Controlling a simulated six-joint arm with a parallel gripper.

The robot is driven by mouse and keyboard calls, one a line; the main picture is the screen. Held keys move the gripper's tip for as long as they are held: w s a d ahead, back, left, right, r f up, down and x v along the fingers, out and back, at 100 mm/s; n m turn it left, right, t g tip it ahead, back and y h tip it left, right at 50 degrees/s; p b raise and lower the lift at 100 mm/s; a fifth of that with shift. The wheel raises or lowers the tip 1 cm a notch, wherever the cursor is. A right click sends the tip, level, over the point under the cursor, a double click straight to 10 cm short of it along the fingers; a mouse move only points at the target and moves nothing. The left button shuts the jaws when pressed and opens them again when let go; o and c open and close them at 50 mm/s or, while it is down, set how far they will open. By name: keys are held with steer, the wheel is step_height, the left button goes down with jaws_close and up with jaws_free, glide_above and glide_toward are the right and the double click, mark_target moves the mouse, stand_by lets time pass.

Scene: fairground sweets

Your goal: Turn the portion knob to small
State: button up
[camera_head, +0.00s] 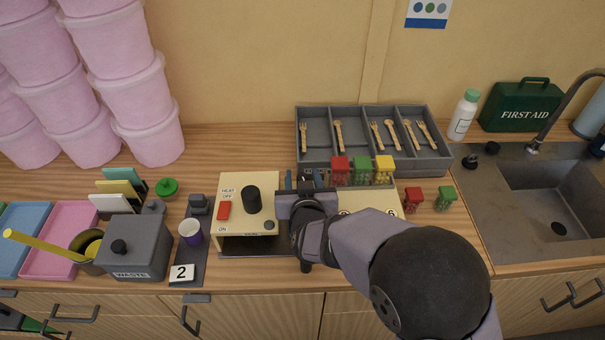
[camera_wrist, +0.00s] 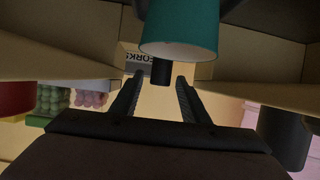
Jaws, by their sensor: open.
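A cream dispenser machine (camera_head: 262,187) stands in the middle of the counter. It carries a red switch (camera_head: 223,210) marked HEAT, OFF and ON, and a tall black post (camera_head: 251,199). An "S" mark (camera_head: 392,212) shows on the cream panel right of my wrist. I cannot identify the portion knob in the head view; my gripper and wrist cover much of that panel. My gripper (camera_head: 304,182) is over the machine. In the wrist view my gripper (camera_wrist: 160,80) is open, and a small black cylinder (camera_wrist: 161,72) shows between its fingertips, below a teal cylinder (camera_wrist: 180,35). Contact cannot be told.
A grey cutlery tray (camera_head: 318,113) stands behind the machine. Jars with red, green and yellow lids (camera_head: 362,172) stand in front of it, with two more jars (camera_head: 414,199) to the right. A sink (camera_head: 548,175) is right.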

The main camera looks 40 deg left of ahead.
steer(key=shift+w+a+f, duration=0.1)
steer(key=shift+w+a, duration=0.1)
steer(key=shift+w, duration=0.05)
jaws_close()
